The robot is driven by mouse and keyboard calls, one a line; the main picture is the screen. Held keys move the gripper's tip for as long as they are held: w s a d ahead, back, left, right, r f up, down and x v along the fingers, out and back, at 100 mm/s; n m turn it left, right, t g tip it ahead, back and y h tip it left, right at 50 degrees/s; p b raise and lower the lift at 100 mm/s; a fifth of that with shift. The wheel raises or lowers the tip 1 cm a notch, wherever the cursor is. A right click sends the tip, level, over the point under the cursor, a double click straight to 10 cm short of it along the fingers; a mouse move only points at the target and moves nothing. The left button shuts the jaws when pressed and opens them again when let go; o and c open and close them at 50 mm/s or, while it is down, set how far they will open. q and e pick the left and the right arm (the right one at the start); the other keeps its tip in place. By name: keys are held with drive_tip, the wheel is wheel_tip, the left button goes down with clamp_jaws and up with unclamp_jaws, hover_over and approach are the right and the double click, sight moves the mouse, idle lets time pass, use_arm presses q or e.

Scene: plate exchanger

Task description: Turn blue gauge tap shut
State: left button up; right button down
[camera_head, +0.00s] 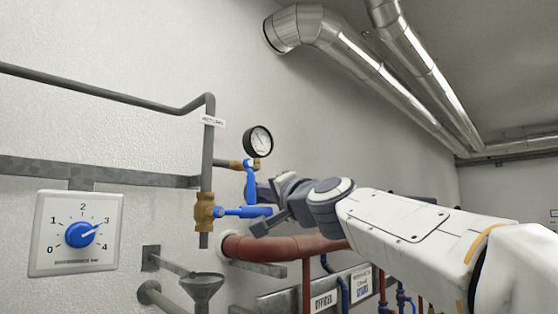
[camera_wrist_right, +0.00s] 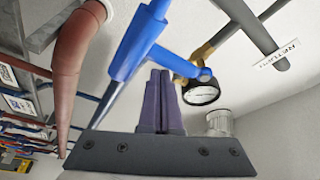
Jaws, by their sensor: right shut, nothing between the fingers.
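The blue gauge tap (camera_head: 250,184) has its lever hanging down from a brass fitting (camera_head: 237,164) below the round gauge (camera_head: 258,140). My right gripper (camera_head: 261,192) is shut and empty, its dark fingertips close to the lower right side of that lever. I cannot tell whether they touch. In the right wrist view, the shut purple fingers (camera_wrist_right: 160,75) point at the tap lever (camera_wrist_right: 188,68), which is partly hidden behind a nearer blue handle (camera_wrist_right: 138,45). The gauge (camera_wrist_right: 201,93) shows beyond. My left gripper is out of view.
A lower brass valve (camera_head: 204,212) has a blue handle (camera_head: 238,211) reaching right, just below my right fingers. A grey vertical pipe (camera_head: 208,150) carries both fittings. A red pipe (camera_head: 285,247) runs below my gripper. A dial panel (camera_head: 48,245) is at left.

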drive_tip(key=shift+s+a+f, duration=0.1)
drive_tip(key=shift+a+f, duration=0.05)
drive_tip(key=shift+a, duration=0.05)
idle(0.5)
drive_tip(key=shift+d, duration=0.2)
drive_tip(key=s+d+b, duration=0.5)
drive_tip(key=s+d, duration=0.1)
drive_tip(key=shift+s+d, duration=0.25)
drive_tip(key=shift+d, duration=0.1)
